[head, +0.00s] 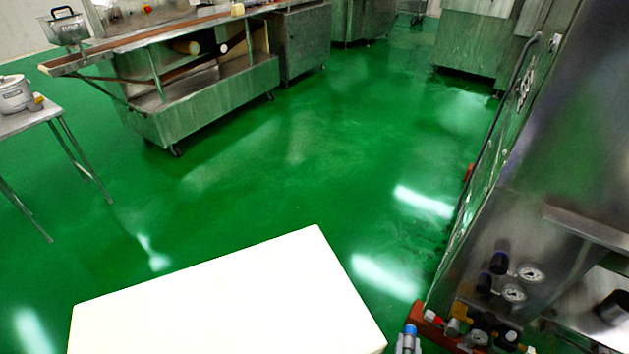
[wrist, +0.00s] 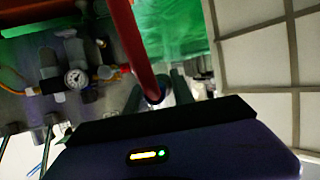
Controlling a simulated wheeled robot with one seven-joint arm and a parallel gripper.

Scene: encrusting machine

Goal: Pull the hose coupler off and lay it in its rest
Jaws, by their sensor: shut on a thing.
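In the wrist view a thick red hose (wrist: 133,45) runs down from the top edge to a small dark blue part (wrist: 157,95), which looks like the coupler, between the fingers of my gripper (wrist: 157,93). The fingers are shut on it; their tips are dark and blurred. To the left is a grey panel with a round gauge (wrist: 76,77) and brass and orange fittings. I cannot tell from this view whether the coupler is still joined to a fitting. I cannot make out the rest in either view. My gripper is not clearly visible in the head view.
In the head view a steel machine (head: 560,180) stands at the right, with gauges (head: 529,272) and fittings low on it. A white block (head: 230,300) fills the lower middle. A steel bench (head: 200,100) and a small table (head: 30,118) stand at left. Green floor lies open between.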

